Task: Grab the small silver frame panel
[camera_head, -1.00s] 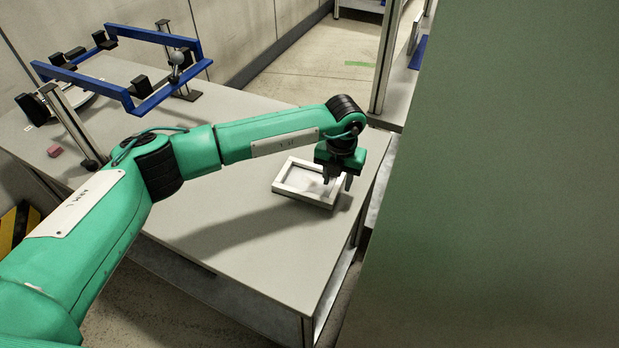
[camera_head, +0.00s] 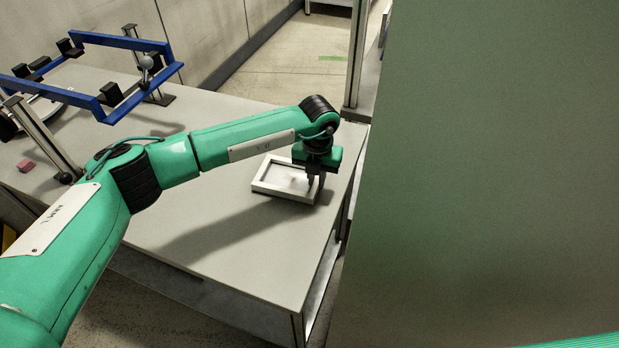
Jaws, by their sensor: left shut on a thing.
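The small silver frame panel (camera_head: 262,187) is a light, rectangular frame with a pale inner area. It lies on the grey table near its right edge. My left gripper (camera_head: 316,190) points down at the panel's right side and is shut on that side of the frame. The panel looks flat on or very close to the table; I cannot tell if there is a gap. The gripper hides part of the panel's right side. My right gripper is not in view.
A blue rectangular frame on posts (camera_head: 98,100) stands at the table's far left. A small pink block (camera_head: 26,166) lies at the left. A large grey-green surface (camera_head: 480,180) fills the right side. The table's front half (camera_head: 230,255) is clear.

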